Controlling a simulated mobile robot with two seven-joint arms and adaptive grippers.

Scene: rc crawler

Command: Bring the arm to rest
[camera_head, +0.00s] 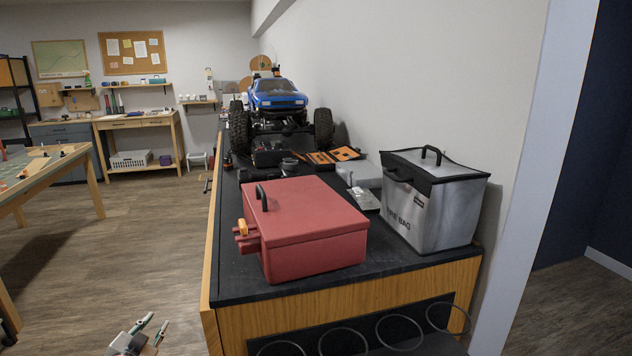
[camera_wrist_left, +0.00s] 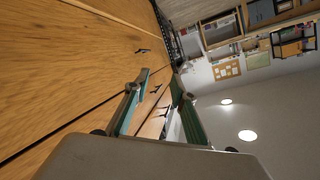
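My left gripper (camera_head: 158,320) shows at the bottom left of the head view, low over the wooden floor and to the left of the workbench (camera_head: 212,300). Its two green-grey fingers are apart with nothing between them. In the left wrist view the fingers (camera_wrist_left: 160,77) also stand apart and empty. Beyond them is a wooden front with dark handles (camera_wrist_left: 110,42). Most of the left arm is outside the head view. My right gripper is in neither view.
A red box (camera_head: 310,222), a silver bag (camera_head: 437,212) and a blue crawler (camera_head: 277,95) stand on the black benchtop. Wire rings (camera_head: 399,325) are on the bench's near end. Another table (camera_head: 42,165) stands at left; open floor (camera_head: 130,235) lies between.

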